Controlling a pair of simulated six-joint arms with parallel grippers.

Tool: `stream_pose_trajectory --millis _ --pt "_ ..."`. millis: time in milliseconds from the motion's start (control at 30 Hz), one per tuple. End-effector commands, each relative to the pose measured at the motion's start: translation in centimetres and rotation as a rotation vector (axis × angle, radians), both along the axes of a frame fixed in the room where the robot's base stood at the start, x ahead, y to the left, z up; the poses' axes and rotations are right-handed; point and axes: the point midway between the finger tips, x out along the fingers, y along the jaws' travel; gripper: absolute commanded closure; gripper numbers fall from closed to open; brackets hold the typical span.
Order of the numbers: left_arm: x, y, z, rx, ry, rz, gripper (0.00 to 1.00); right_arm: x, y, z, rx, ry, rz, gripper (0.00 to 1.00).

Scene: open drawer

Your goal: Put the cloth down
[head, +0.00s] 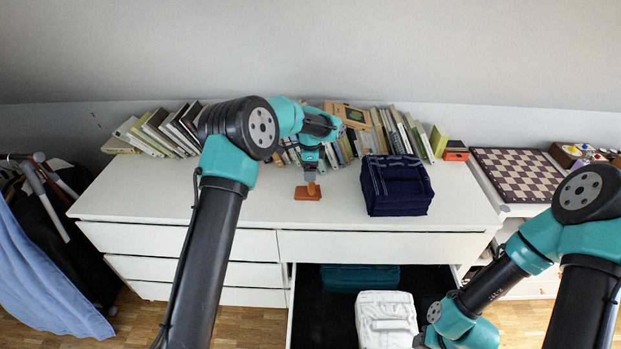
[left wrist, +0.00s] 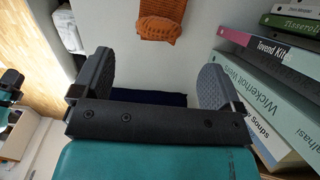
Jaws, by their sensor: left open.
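The orange-brown cloth (head: 302,194) lies crumpled on the white dresser top, left of the navy folded stack. In the left wrist view the cloth (left wrist: 172,28) shows at the top edge, beyond the fingertips and partly cut off by the frame. My left gripper (head: 311,174) is just above the cloth in the head view. In the left wrist view its two fingers (left wrist: 156,77) stand wide apart with nothing between them. My right gripper (head: 418,340) is low at the open drawer, beside the white folded item, mostly hidden by its own arm.
Rows of books (head: 160,130) line the dresser's back. The navy stack (head: 396,186) sits on the top's right part. The open drawer (head: 322,322) holds a teal item (head: 358,277) and a white item (head: 386,318). A chessboard (head: 518,174) is at right. The dresser top's left is clear.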

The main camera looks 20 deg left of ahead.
Motion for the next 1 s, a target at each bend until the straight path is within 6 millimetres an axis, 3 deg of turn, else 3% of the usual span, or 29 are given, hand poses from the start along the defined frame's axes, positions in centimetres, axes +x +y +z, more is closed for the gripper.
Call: stream_pose_trajectory --millis 200,800,1000 --pt "0.0 0.0 1.2 0.0 0.0 0.0 0.08 0.0 0.0 0.0 0.0 0.0 0.0 0.57" --pt "-0.1 -0.1 1.2 -0.001 0.002 0.001 0.08 0.0 0.0 0.0 0.0 0.0 0.0 0.57" --pt "-1.9 -1.8 -0.2 -0.037 0.036 0.061 0.08 0.0 0.0 0.0 0.0 0.0 0.0 0.57"
